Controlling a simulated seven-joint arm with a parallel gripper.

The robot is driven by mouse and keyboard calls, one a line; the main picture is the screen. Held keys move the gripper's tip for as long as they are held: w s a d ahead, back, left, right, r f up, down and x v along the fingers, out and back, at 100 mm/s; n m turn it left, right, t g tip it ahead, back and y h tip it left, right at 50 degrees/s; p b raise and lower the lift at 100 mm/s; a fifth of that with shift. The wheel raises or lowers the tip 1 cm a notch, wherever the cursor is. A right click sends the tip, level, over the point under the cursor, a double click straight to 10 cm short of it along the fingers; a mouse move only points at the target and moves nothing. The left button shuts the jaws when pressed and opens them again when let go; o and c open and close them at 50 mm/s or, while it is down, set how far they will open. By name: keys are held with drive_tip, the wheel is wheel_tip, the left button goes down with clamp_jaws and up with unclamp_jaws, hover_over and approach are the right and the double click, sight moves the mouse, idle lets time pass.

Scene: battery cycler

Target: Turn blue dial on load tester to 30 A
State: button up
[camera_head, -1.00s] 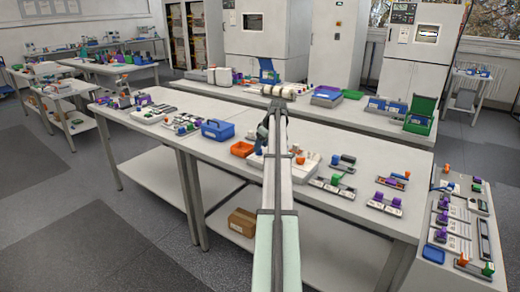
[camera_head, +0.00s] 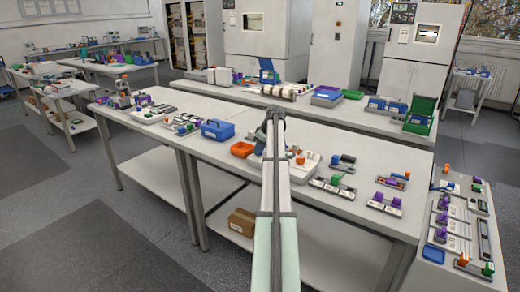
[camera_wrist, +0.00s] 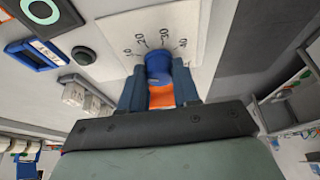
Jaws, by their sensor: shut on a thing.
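In the wrist view the blue dial (camera_wrist: 158,64) stands on a white panel (camera_wrist: 115,30). Printed marks fan around its far side, among them 20, 30 and 40. My gripper (camera_wrist: 159,80) has its two dark blue fingers on either side of the dial and is shut on it. An orange part (camera_wrist: 163,97) shows between the fingers, just below the dial. The dial's pointer is hidden or too small to make out, so its setting cannot be read. In the head view my arm covers the place where the gripper works.
Beside the panel in the wrist view are a round button (camera_wrist: 40,10), a small blue-framed display (camera_wrist: 32,55) and a dark round knob (camera_wrist: 83,55). In the head view an orange bin (camera_head: 242,149) and a blue box (camera_head: 217,129) stand left of my arm.

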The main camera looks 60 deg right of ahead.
drive_tip(key=c, duration=0.3)
drive_tip(key=shift+m, duration=0.3)
drive_tip(key=shift+a+m+h, duration=0.15)
drive_tip(key=shift+m+h, duration=0.45)
drive_tip(key=shift+m, duration=0.6)
drive_tip(key=m+h, duration=0.1)
drive_tip(key=m, duration=0.2)
drive_tip(key=shift+w+m+g, duration=0.1)
drive_tip(key=shift+m+g, duration=0.2)
drive_tip(key=m, duration=0.2)
drive_tip(key=m+g+h, duration=0.1)
drive_tip(key=m, duration=0.1)
drive_tip(key=shift+w+a+m+h, duration=0.1)
drive_tip(key=shift+m+h, duration=0.2)
drive_tip(key=shift+m+g+h, duration=0.4)
drive_tip(key=shift+m+g, duration=0.6)
drive_tip(key=shift+m, duration=1.3)
